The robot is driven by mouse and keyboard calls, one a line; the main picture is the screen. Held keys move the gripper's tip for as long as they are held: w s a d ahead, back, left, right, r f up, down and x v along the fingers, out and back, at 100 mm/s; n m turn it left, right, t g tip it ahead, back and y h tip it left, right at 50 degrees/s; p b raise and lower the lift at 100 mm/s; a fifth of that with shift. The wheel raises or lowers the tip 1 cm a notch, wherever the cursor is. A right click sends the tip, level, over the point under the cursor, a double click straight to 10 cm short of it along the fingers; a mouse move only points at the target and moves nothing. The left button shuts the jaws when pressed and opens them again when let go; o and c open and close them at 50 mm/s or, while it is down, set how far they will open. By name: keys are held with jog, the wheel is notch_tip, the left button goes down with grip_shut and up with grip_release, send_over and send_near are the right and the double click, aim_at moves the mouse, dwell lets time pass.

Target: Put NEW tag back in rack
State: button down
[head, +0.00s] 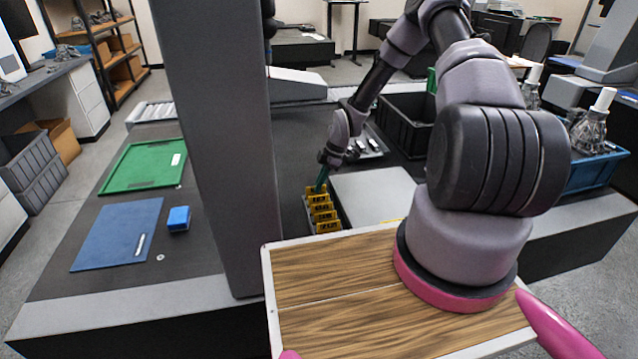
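Several yellow tags (323,214) with dark markings stand in a row in a small dark rack (309,222) near the middle. The lettering is too small to read, so I cannot tell which tag is the NEW one. My gripper (321,186) reaches down at the far end of the row, with its teal fingertips at or just above the farthest tag. I cannot see whether the fingers are closed on that tag or only beside it.
A grey flat-topped box (372,192) stands right beside the rack. A tall grey column (218,150) rises to the left. Beyond it lie a blue mat (112,232), a blue block (179,218) and a green tray (150,164). A black bin (408,128) stands behind.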

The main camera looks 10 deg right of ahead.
jog(key=shift+f, duration=0.2)
jog(key=c, duration=0.7)
grip_release()
jog(key=shift+r, duration=0.15)
jog(key=shift+r, duration=3.35)
jog(key=shift+r, duration=0.1)
